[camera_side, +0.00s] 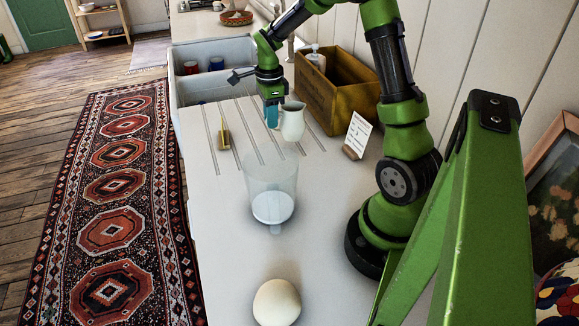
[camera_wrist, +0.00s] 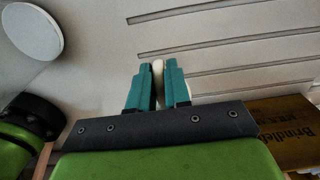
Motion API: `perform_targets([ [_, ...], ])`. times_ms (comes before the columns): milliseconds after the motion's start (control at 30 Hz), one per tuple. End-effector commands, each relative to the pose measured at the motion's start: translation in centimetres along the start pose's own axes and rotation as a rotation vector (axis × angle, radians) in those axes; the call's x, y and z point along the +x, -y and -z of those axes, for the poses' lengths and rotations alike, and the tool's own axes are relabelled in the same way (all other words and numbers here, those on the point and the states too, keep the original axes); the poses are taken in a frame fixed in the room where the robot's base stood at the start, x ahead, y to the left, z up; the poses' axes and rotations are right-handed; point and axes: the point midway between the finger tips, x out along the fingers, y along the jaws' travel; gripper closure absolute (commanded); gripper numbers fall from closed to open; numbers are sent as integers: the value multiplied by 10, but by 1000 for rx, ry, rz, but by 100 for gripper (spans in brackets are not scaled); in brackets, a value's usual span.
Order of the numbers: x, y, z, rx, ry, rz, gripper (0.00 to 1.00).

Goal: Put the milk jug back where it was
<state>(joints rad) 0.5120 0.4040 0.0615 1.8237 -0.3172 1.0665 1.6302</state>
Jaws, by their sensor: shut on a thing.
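The milk jug (camera_side: 292,124) is small and cream-white, and it stands upright near the wooden crate in the side view. My gripper (camera_side: 272,117) is at its left side, with teal fingers pointing down. In the wrist view my gripper (camera_wrist: 159,75) is shut on a narrow pale part of the milk jug (camera_wrist: 158,68), likely its handle. The rest of the jug is mostly hidden behind the fingers there. I cannot tell whether the jug's base touches the counter.
A wooden crate (camera_side: 347,95) with bottles stands right behind the jug. A small card (camera_side: 358,134) in a wooden holder, a clear measuring container (camera_side: 271,180), a yellow sponge-like block (camera_side: 223,136) and a pale round object (camera_side: 277,302) are on the counter. A sink (camera_side: 213,51) holds cups.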

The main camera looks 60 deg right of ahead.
Motion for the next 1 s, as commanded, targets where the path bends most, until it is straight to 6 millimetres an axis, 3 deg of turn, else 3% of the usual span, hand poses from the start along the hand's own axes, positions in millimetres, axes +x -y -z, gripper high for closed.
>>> perform_targets([
  [200,3,18,-6,0,0,0,100],
  [500,36,18,-6,0,0,-1,100],
  [867,39,18,-6,0,0,0,100],
  [900,40,18,-6,0,0,-1,81],
  [1000,40,18,-6,0,0,-1,66],
])
